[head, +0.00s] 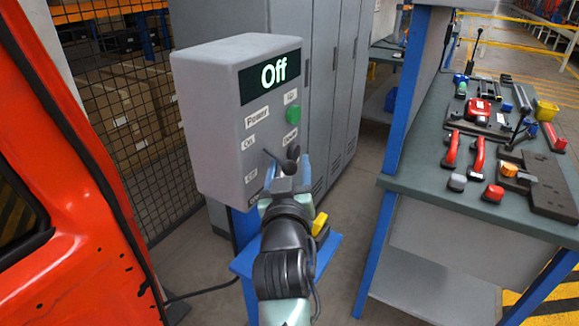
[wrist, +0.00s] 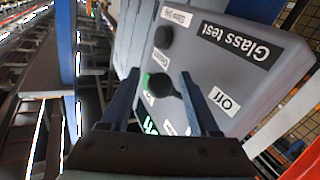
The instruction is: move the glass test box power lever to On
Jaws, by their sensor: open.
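The grey glass test box (head: 215,125) stands left of centre in the head view, and its display (head: 270,75) reads Off. It also shows in the wrist view with an upside-down "Glass test" label (wrist: 236,42). The black power lever (head: 267,155) sticks out of the front panel between the On and Off labels; its end is partly hidden by my gripper in the head view. In the wrist view its round knob (wrist: 160,86) appears between the two fingers. My gripper (head: 289,176) is open in front of the panel's lower part; contact with the lever cannot be told.
A green button (head: 293,115) and a black round knob (head: 293,152) sit on the panel's right side. A red vehicle body (head: 60,190) is close on the left. A workbench (head: 500,215) with tools stands on the right. Grey cabinets (head: 320,80) are behind the box.

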